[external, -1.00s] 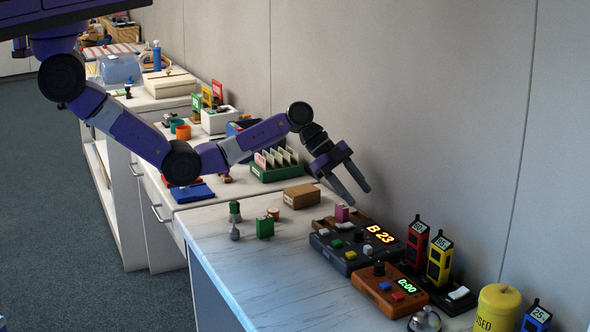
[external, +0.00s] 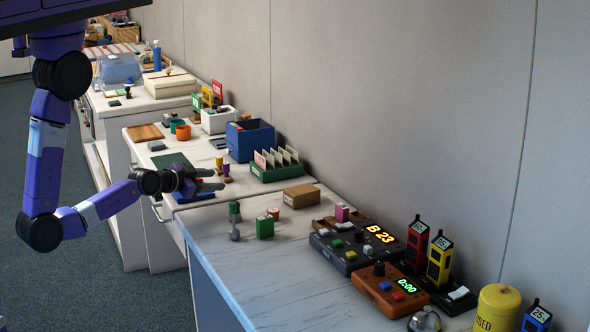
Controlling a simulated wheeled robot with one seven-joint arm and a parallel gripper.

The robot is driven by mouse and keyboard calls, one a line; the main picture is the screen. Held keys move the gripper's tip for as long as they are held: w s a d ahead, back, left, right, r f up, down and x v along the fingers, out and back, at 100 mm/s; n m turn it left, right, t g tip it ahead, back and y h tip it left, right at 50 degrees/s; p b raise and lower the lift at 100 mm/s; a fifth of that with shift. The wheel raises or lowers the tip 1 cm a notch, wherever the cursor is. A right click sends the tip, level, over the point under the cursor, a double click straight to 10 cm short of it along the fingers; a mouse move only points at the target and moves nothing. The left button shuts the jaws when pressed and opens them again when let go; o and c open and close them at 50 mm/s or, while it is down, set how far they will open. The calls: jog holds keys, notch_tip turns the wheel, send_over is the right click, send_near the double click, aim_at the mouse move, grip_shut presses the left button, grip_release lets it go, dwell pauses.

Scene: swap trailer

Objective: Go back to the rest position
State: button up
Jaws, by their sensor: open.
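The fingers partly cover a blue pad on the counter. My arm hangs down at the left of the view and bends up toward the counter at its elbow.
A dark box with a lit "B 23" display (external: 346,251) and a brown timer (external: 388,287) stand on the near counter. Small green blocks (external: 265,228), a brown box (external: 301,194), a green card rack (external: 276,172) and a blue bin (external: 250,140) stand nearby. Open floor (external: 120,290) lies left.

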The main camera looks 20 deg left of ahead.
jog(key=s+a+n, duration=0.1)
jog(key=s+a, duration=0.1)
jog(key=s+a+y, duration=0.1)
jog(key=s+a, duration=0.1)
jog(key=s+a+f+n, duration=0.1)
jog(key=s+a, duration=0.1)
jog(key=shift+a+n+t+y, duration=0.25)
jog(key=shift+n+t+y, duration=0.05)
jog(key=s+a+r+n+y, duration=0.2)
jog(key=s+a, duration=0.4)
jog(key=s, duration=0.3)
jog(key=s+a+r+n+y, duration=0.2)
jog(key=s+a+r+n, duration=0.3)
jog(key=s, duration=0.4)
jog(key=shift+s+a+r+t+y, duration=0.3)
jog(key=shift+a+r+t+y, duration=0.1)
jog(key=shift+r, duration=0.25)
dwell(0.6)
